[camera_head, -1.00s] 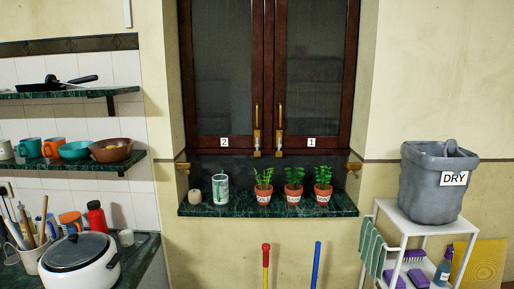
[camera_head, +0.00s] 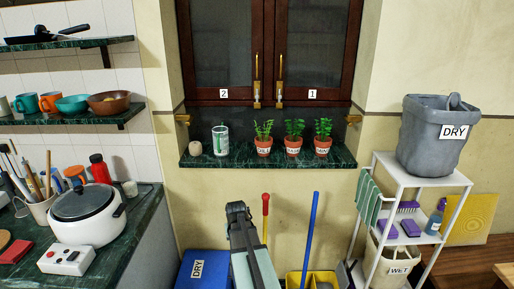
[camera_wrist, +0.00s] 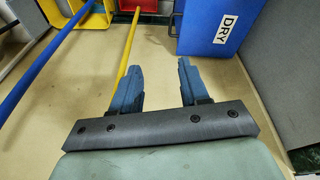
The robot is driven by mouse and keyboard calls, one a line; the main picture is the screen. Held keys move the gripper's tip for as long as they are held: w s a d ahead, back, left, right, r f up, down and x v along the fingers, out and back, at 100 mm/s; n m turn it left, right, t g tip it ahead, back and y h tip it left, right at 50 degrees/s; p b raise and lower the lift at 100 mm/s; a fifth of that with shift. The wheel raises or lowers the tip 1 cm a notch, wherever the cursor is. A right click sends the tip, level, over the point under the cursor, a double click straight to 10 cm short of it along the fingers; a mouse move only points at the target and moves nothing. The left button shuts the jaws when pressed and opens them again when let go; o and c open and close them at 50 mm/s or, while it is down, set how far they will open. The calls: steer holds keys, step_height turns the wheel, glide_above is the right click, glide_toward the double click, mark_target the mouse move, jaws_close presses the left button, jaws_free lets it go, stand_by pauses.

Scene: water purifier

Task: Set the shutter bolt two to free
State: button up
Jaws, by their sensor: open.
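Shutter bolt two (camera_head: 257,82) is the left of two upright brass bolts at the inner edges of the dark wooden shutters. The label 2 (camera_head: 223,93) is on the left shutter (camera_head: 219,45). Bolt one (camera_head: 279,92) stands beside it, near the label 1 (camera_head: 312,94). Both bolts are too small to read their exact setting. My gripper (camera_wrist: 160,65) is open and empty in the wrist view, pointing down over the floor. The bolts are outside the wrist view. In the head view my arm rises below the windowsill, with my fingers not visible.
The green marble sill (camera_head: 342,158) holds a candle (camera_head: 195,148), a glass (camera_head: 220,141) and three potted plants (camera_head: 293,138) below the bolts. A blue DRY box (camera_head: 197,270), a red-topped pole (camera_head: 265,215) and a blue pole (camera_head: 311,235) stand below. A white shelf cart (camera_head: 447,180) is at right.

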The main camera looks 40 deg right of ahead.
steer(key=w+d+r+m+t+h, duration=0.1)
steer(key=w+d+r+t+h, duration=0.2)
steer(key=d+r, duration=0.85)
steer(key=m+t+h, duration=0.2)
steer(key=t+h, duration=0.6)
glide_toward(257, 98)
steer(key=x, duration=1)
steer(key=shift+w+d+r, duration=0.1)
steer(key=shift+w+d, duration=0.15)
steer(key=shift+w, duration=0.05)
jaws_close()
